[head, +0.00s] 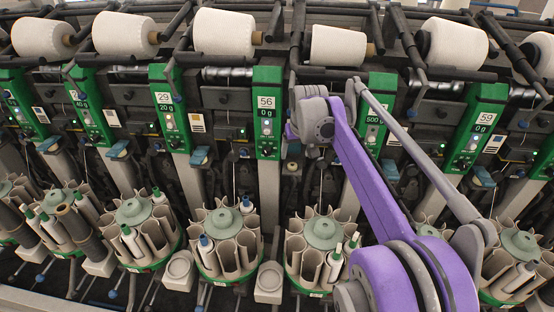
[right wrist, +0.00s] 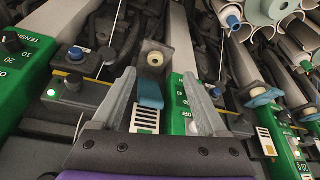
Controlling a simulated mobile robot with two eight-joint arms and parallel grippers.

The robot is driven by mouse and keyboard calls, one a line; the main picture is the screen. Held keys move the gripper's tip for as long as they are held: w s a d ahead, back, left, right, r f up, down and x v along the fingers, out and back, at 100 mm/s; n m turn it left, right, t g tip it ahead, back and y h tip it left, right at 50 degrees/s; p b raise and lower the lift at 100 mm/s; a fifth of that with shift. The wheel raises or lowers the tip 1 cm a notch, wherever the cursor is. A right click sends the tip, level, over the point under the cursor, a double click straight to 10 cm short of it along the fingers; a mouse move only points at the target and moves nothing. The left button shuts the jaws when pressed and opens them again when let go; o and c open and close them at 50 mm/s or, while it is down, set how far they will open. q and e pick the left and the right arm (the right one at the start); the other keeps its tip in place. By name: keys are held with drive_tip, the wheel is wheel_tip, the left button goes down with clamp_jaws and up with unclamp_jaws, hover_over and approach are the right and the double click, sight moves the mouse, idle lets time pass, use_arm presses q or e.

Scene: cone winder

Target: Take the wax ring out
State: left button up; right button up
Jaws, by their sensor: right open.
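A pale cream ring (right wrist: 155,59), which looks like the wax ring, sits in a dark grey square holder (right wrist: 153,75) in the right wrist view, ahead of my fingertips. My right gripper (right wrist: 158,76) is open and empty. Its two grey fingers point at the holder, one on each side of it, and the ring appears apart from both. In the head view my purple right arm reaches up to the machine front, where its grey wrist covers much of one winding unit. The fingers and the ring are not clear there. My left gripper is not in view.
A blue tab (right wrist: 150,93) and a barcode label lie between my fingers. Green unit panels (head: 267,115) flank the arm. White yarn cones (head: 222,33) line the top, and round bobbin magazines (head: 226,225) stand below. Gaps between units are narrow.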

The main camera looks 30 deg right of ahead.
drive_tip(key=w+d, duration=0.1)
drive_tip(key=d, duration=0.1)
approach(293, 165)
wheel_tip(293, 165, down, 2)
drive_tip(key=x, duration=0.3)
drive_tip(key=w+x, duration=0.1)
drive_tip(key=x, duration=0.2)
drive_tip(key=shift+d, duration=0.15)
clamp_jaws()
drive_tip(key=shift+r, duration=0.1)
